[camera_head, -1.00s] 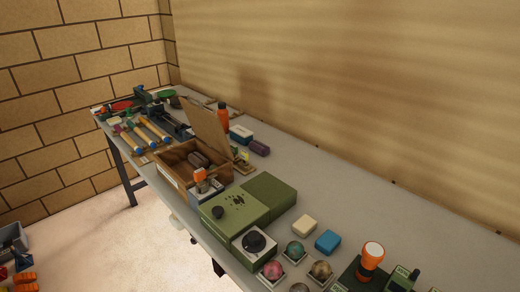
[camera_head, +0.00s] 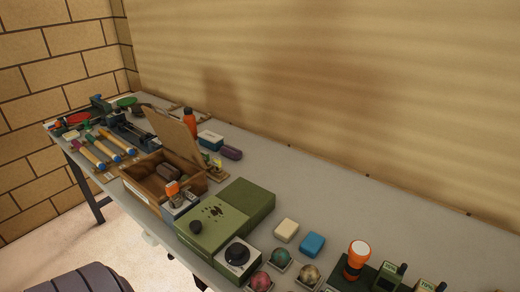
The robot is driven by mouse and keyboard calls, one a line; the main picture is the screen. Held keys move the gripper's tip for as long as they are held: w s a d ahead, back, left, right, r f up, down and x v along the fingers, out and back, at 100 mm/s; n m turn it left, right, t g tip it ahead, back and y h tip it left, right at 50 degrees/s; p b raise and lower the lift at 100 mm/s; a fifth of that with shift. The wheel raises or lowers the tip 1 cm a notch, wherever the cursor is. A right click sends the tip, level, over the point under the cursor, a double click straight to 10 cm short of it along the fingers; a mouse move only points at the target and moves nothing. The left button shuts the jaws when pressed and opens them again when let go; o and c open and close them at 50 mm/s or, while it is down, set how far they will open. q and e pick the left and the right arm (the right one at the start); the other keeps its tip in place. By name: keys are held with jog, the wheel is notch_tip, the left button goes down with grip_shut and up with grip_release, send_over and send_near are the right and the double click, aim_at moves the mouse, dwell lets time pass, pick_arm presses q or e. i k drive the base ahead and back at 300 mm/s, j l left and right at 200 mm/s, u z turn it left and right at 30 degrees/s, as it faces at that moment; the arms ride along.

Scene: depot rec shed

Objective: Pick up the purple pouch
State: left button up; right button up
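A small dark purple, rounded block-like item (camera_head: 231,153), which looks like the purple pouch, lies on the grey table against the back side. It is beside a blue-and-white box (camera_head: 210,139) and behind the open lid of a wooden box. Its full shape is too small to make out. Neither of my grippers shows in the head view.
The open wooden box (camera_head: 140,185) holds dark items. A green case (camera_head: 248,198), an orange bottle (camera_head: 190,122), a cream block (camera_head: 286,230), a blue block (camera_head: 312,243) and an orange torch (camera_head: 357,258) stand on the table. The table behind the case is clear.

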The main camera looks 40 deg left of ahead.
aim_at(234, 154)
jog(key=j+z, duration=0.2)
jog(key=j, duration=0.3)
jog(key=k+j+z, duration=0.15)
jog(key=j, duration=0.35)
jog(key=j+z, duration=0.2)
jog(key=j, duration=0.3)
jog(key=k+j+z, duration=0.15)
jog(key=j, duration=0.35)
